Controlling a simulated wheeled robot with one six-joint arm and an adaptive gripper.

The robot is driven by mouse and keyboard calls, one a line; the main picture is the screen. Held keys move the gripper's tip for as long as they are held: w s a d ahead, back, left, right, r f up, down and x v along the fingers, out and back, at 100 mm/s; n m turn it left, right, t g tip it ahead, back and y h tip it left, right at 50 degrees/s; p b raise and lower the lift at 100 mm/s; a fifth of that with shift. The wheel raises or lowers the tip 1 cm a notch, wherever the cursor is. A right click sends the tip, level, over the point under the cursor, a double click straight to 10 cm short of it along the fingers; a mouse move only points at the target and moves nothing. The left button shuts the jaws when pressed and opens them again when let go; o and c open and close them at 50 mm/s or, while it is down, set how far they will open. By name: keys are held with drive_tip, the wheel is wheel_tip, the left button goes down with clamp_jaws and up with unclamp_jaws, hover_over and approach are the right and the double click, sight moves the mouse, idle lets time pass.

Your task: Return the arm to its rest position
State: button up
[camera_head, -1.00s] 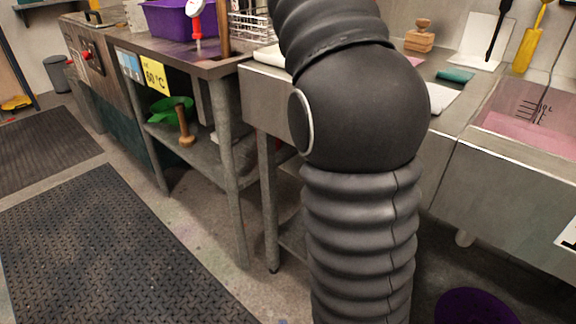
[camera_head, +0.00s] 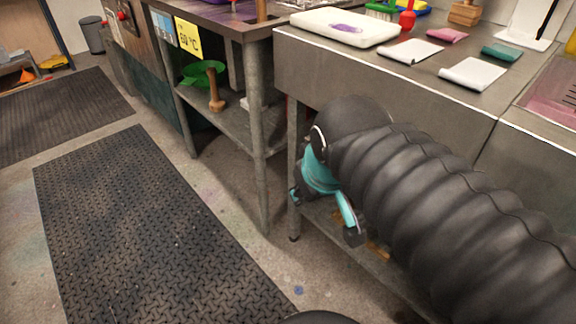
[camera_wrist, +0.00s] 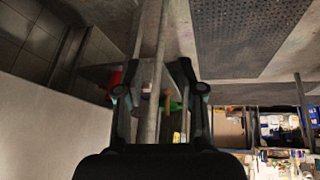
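My gripper (camera_head: 325,217) hangs low in the head view, in front of the steel bench's side and just right of its front leg. My black ribbed arm runs down from it to the lower right. In the wrist view my gripper (camera_wrist: 159,92) has its two dark fingers spread wide apart, with nothing held between them. Table legs show in the gap, behind the fingers.
The steel bench (camera_head: 300,75) holds a white tray (camera_head: 345,27), cloths and a wooden stamp. A shelf with a green bowl (camera_head: 203,72) stands left of it. Black floor mats (camera_head: 130,220) cover the open floor at left.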

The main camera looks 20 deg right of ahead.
drive_tip(key=shift+s+a+f+m+y, duration=0.15)
drive_tip(key=shift+s+a+f+m, duration=0.15)
drive_tip(key=shift+s+f+m, duration=0.25)
drive_tip(key=shift+s+a+f+m+y, duration=0.15)
drive_tip(key=shift+s+a+f+m, duration=0.2)
drive_tip(key=shift+f, duration=0.35)
